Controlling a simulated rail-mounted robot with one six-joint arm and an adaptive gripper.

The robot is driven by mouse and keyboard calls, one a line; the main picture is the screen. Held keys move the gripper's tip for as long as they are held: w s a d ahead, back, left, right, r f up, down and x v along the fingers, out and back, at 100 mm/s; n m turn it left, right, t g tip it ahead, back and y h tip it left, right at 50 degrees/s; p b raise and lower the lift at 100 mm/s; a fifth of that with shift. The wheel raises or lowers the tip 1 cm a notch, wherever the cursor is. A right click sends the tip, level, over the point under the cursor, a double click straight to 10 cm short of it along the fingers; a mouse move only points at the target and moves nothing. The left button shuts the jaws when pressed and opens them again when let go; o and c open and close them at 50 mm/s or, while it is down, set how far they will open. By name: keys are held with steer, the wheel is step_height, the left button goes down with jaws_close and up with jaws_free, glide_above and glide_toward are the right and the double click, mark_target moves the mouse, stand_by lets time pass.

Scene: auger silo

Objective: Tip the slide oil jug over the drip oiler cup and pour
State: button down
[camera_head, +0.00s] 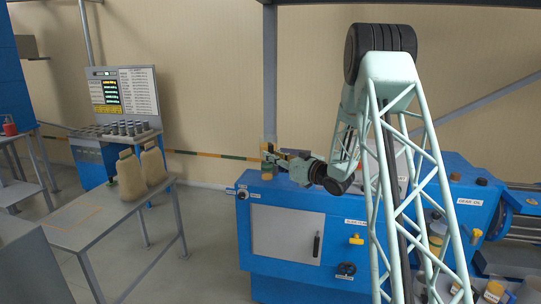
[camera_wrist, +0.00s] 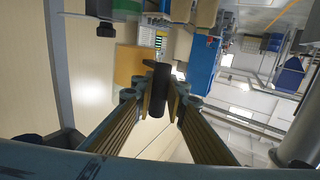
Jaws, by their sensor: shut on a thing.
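My gripper (camera_head: 283,161) is shut on a dark cylindrical handle (camera_wrist: 159,90), seen between the two fingers in the wrist view. The amber body of what I take to be the slide oil jug (camera_wrist: 129,66) shows just beyond the handle. In the head view, my gripper is at the left end of the blue machine's top, and only small dark and amber parts show near the fingertips. The jug's tilt, its spout and any flow of oil cannot be made out. I cannot clearly pick out the drip oiler cup; it may be hidden by the jug or gripper.
The blue machine (camera_head: 290,249) has a grey door, yellow knobs and a label reading gear oil (camera_head: 469,201). Two tan containers (camera_head: 131,176) stand on a grey table (camera_head: 95,215) at left. A bench with a display board (camera_head: 124,93) is behind. Floor between table and machine is clear.

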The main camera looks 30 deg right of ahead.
steer(key=shift+s+a+r+m+g+h+p, duration=0.1)
steer(key=shift+s+r+m+g+h+p, duration=0.35)
steer(key=shift+p, duration=2.6)
steer(key=shift+f+g+p, duration=0.25)
steer(key=shift+g+p, duration=0.1)
steer(key=shift+p, duration=0.15)
steer(key=shift+r+p, duration=0.15)
steer(key=shift+p, duration=0.3)
steer(key=shift+a+r+m+g+p, duration=0.15)
steer(key=shift+m+g+p, duration=0.35)
steer(key=shift+p, duration=1.05)
steer(key=shift+s+f+m+g+p, duration=0.1)
steer(key=shift+f+m+g+p, duration=0.2)
steer(key=shift+f+g, duration=0.45)
steer(key=shift+f, duration=0.1)
steer(key=shift+w+m+g, duration=0.25)
steer(key=shift+m+g, duration=0.3)
steer(key=shift+g, duration=0.4)
steer(key=shift+w+d+r+g, duration=0.2)
steer(key=shift+r+g, duration=0.4)
steer(key=shift+r, duration=0.05)
